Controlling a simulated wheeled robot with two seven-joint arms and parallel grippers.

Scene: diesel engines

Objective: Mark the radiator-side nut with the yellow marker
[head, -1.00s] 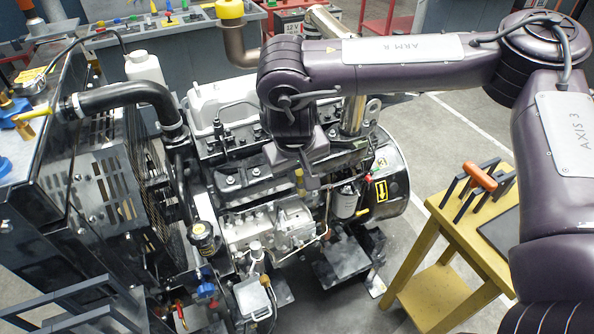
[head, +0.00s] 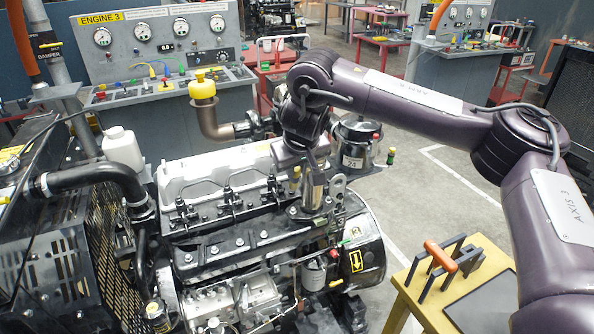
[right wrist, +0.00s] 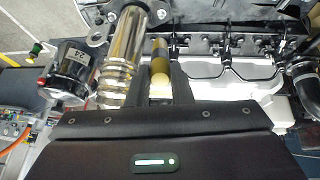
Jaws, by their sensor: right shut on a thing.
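My right gripper (head: 294,172) is above the engine's near half, pointing down. In the right wrist view its two dark fingers (right wrist: 160,85) are shut on the yellow marker (right wrist: 160,66), a short yellow-brown cylinder. In the head view a small yellow part of the marker (head: 295,181) shows below the gripper. The engine (head: 250,235) stands below, with several bolts or nuts along its black top bar (head: 214,250). The radiator (head: 40,255) is at the engine's left end. I cannot tell which is the radiator-side nut. My left gripper is not in view.
A chrome cylinder (head: 313,190) stands close beside my right gripper and shows large in the right wrist view (right wrist: 122,55). A yellow table (head: 415,300) at right carries a rack with an orange-handled thing (head: 440,256).

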